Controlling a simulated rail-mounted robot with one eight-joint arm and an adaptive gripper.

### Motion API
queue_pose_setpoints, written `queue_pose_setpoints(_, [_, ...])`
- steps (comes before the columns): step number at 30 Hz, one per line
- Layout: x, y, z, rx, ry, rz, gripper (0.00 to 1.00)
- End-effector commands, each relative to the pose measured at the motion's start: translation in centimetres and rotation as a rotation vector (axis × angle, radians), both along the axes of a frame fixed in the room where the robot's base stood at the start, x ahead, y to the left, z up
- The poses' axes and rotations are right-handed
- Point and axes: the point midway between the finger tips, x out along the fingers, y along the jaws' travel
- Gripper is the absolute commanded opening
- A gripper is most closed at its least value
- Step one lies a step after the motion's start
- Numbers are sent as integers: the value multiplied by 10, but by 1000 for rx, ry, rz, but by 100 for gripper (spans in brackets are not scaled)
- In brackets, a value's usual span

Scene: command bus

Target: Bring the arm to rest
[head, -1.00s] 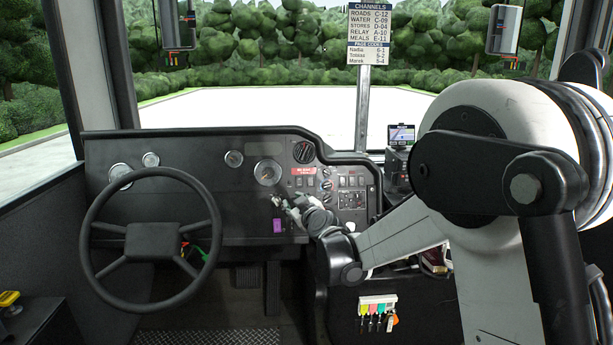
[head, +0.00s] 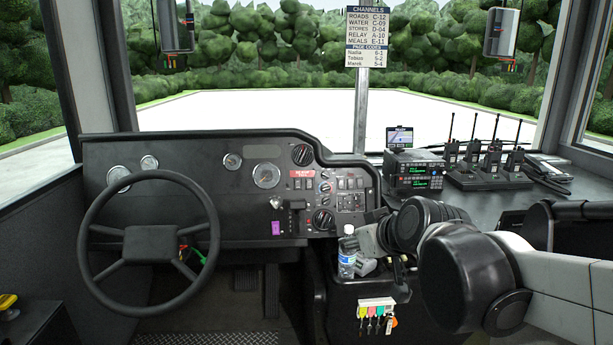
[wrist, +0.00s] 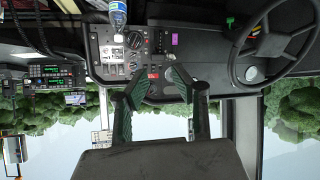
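My arm reaches in from the right side of the head view, bent low over the console right of the dashboard. My gripper (wrist: 157,80) shows in the wrist view, which is upside down. Its two dark green-black fingers stand apart with nothing between them. Beyond them is the dashboard (wrist: 150,45), with a gap in front of it. In the head view my arm's end is by the water bottle (head: 347,257), and the fingers cannot be made out there.
The steering wheel (head: 150,245) is at left. Coloured key tags (head: 376,306) hang on the console front. A radio unit (head: 414,173) and several handheld radios in chargers (head: 485,172) stand on the right counter. A channel sign (head: 367,38) stands on a post.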

Motion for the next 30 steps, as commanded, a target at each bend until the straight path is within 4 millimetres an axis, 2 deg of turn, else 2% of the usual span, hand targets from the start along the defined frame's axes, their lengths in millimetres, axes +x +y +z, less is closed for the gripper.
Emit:
queue_pose_setpoints(1, [-18, -9, -3, 1, 27, -23, 25])
queue_pose_setpoints(9, [-106, -50, -32, 14, 181, -173, 25])
queue_pose_setpoints(15, [-158, -75, -54, 18, 269, -284, 25])
queue_pose_setpoints(24, [-214, -102, -83, 19, 353, -421, 25])
queue_pose_setpoints(27, [-210, -100, -59, 20, 351, -416, 25])
queue_pose_setpoints(30, [-210, -100, -44, 20, 350, -414, 25])
